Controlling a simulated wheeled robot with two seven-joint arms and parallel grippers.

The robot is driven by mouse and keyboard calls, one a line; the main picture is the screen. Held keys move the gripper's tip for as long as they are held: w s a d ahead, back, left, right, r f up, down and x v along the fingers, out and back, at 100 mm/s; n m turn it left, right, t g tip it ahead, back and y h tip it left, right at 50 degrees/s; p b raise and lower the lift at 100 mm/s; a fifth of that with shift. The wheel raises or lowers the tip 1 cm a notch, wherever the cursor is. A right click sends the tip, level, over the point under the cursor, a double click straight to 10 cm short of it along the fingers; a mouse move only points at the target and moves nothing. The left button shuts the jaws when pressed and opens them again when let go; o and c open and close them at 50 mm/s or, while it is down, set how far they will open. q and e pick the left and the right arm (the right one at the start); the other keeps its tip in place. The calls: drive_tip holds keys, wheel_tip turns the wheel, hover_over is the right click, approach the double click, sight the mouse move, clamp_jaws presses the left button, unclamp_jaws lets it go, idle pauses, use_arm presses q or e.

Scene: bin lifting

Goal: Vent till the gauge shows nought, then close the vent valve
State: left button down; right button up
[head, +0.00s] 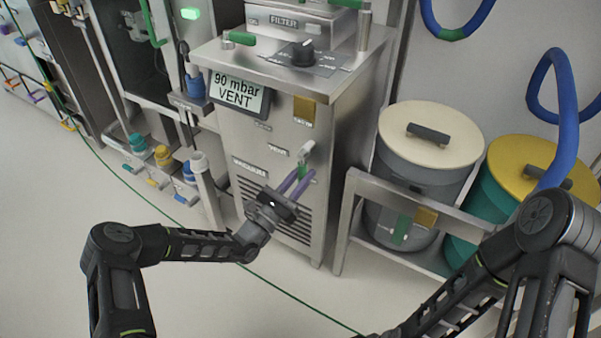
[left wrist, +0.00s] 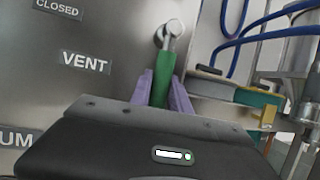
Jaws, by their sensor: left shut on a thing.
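The gauge display (head: 240,95) on the steel cabinet reads "90 mbar VENT". The vent valve is on the cabinet's front beside the "VENT" label (left wrist: 86,62). Its green handle (left wrist: 166,78) hangs down from a metal stem (left wrist: 172,35), and it also shows small in the head view (head: 303,171). My left gripper (head: 297,181) is shut on the green handle, with its purple fingers on either side of it. The lower end of the handle is hidden behind the gripper body in the left wrist view. My right gripper is not in view; only part of my right arm shows.
A black knob (head: 302,53) and a filter box (head: 300,22) are on the cabinet top. A grey bin with a cream lid (head: 431,134) and a teal bin with a yellow lid (head: 525,165) stand right on a metal rack (head: 420,205). A green line crosses the floor.

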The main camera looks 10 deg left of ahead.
sight(299, 179)
use_arm(q)
drive_tip(key=shift+d, duration=0.15)
drive_tip(key=c, duration=1.2)
unclamp_jaws()
drive_tip(key=shift+c, duration=0.2)
drive_tip(key=shift+s, duration=0.1)
drive_tip(key=p+v, duration=0.1)
drive_tip(key=v, duration=0.5)
drive_tip(key=shift+s+a+f, duration=0.1)
drive_tip(key=shift+s+a, duration=0.2)
drive_tip(key=shift+s+a+f, duration=0.2)
drive_tip(key=shift+s+f, duration=0.05)
drive_tip(key=shift+s, duration=0.1)
